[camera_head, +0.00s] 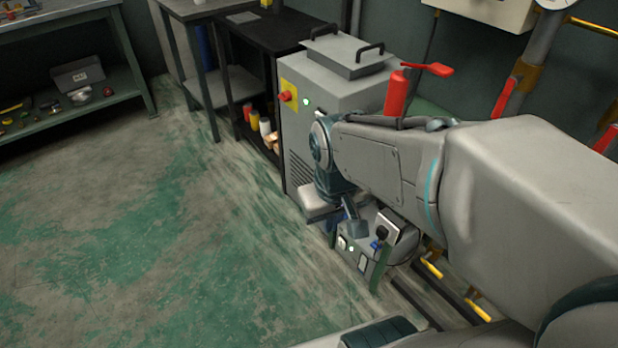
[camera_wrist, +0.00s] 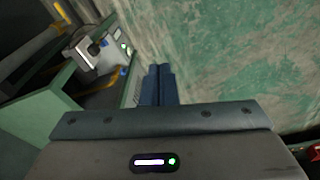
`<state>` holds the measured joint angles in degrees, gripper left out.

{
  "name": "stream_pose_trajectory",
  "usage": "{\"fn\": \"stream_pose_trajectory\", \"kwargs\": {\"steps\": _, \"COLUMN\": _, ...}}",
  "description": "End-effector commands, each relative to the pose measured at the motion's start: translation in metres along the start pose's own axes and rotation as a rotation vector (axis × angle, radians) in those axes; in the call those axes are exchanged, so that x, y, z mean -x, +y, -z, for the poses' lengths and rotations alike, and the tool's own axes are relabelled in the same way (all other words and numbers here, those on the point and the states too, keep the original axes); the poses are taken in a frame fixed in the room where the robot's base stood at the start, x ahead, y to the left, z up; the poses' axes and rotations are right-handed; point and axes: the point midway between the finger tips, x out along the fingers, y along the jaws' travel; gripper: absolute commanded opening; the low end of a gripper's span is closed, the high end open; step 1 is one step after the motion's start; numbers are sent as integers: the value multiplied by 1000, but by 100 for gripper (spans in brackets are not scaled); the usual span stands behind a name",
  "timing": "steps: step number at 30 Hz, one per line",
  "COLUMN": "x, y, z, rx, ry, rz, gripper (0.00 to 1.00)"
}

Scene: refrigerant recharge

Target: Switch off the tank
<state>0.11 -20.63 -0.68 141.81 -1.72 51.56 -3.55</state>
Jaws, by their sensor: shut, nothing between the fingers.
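A red bottle-like cylinder (camera_head: 396,92) stands upright beside the grey cabinet, with a red lever (camera_head: 430,69) at its top; my arm hides its lower part. I cannot tell whether this is the tank. A similar grey box shows at the upper left of the wrist view (camera_wrist: 97,48). My gripper (camera_head: 353,228) points down beside the small unit, apparently apart from it. Its dark blue fingers (camera_wrist: 158,82) are together and empty.
A grey cabinet (camera_head: 330,125) with a red knob (camera_head: 286,96) and a green light stands behind my gripper. A black shelf (camera_head: 262,40) and a workbench (camera_head: 60,60) line the back. Yellow-handled pipes lie right. The green floor (camera_head: 150,240) at left is clear.

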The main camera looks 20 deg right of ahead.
Motion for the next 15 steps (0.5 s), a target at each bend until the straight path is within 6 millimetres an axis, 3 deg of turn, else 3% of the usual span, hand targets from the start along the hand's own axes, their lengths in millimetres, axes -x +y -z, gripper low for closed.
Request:
{"fn": "stream_pose_trajectory", "kwargs": {"steps": 8, "x": -57, "y": 25, "z": 59, "rx": 397, "ry": -114, "rz": -107, "gripper": 0}}
{"fn": "stream_pose_trajectory", "kwargs": {"steps": 15, "x": -126, "y": 46, "z": 114, "rx": 815, "ry": -247, "rz": -194, "gripper": 0}}
